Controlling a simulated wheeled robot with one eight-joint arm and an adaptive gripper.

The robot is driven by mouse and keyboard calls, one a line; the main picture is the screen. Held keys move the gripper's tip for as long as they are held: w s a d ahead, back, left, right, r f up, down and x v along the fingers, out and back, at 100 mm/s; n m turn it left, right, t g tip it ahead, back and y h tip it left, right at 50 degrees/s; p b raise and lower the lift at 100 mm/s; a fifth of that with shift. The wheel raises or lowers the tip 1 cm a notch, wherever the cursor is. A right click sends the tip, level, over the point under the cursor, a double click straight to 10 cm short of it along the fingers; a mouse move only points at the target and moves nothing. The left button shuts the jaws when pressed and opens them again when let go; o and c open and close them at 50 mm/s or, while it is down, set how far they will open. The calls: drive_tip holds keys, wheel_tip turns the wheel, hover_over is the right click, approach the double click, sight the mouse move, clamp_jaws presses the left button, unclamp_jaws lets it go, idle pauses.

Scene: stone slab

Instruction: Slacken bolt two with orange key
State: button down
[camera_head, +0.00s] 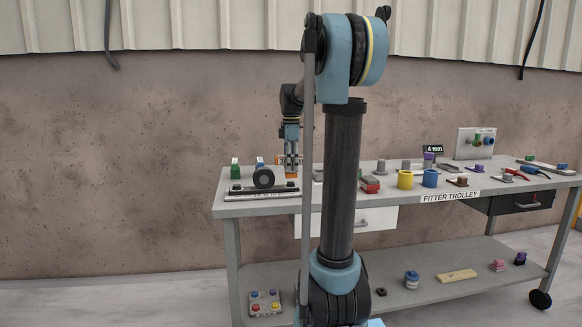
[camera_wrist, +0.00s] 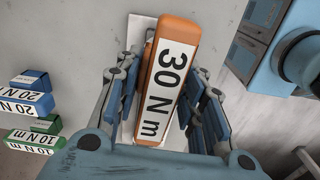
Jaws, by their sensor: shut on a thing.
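The orange key (camera_wrist: 170,75) is a block with a white label reading "30 N m". In the wrist view it stands between the blue finger pads of my gripper (camera_wrist: 168,108), which is shut on it. In the head view my gripper (camera_head: 291,160) is over the left part of the bench, with the orange key (camera_head: 291,174) at its tips. I cannot tell whether the key still touches its pale holder (camera_wrist: 130,60). I cannot make out which part is bolt two; no such marking is readable.
A blue 20 N m key (camera_wrist: 30,82) and a green 10 N m key (camera_wrist: 47,126) lie left of my gripper. Yellow (camera_head: 405,180) and blue (camera_head: 430,178) cups and small blocks crowd the right.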

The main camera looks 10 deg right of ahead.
drive_tip(key=shift+r, duration=2.5)
drive_tip(key=shift+w, duration=0.1)
